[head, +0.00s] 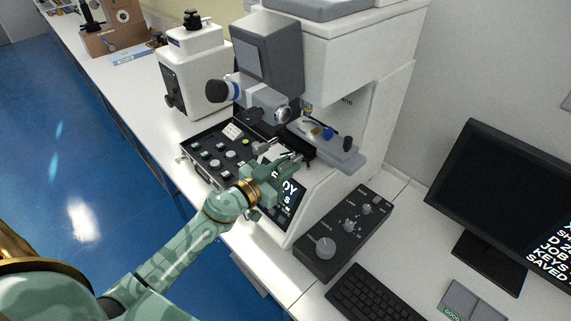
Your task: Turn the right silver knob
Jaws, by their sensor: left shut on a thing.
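The hardness tester (330,90) stands on the white bench, with its stage (325,133) jutting out at the front. Two small silver knobs sit low in front of the stage. The left silver knob (262,147) is clear of my fingers. My left gripper (286,163) reaches in from the left and is shut on the right silver knob (290,157), which is partly hidden by the fingers. My right gripper is not in view.
A black control panel (205,160) with buttons lies left of the gripper, and a lit screen (290,197) is just below it. A dark control box (322,244), a keyboard (375,297) and a monitor (500,190) stand to the right. Blue floor is free at left.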

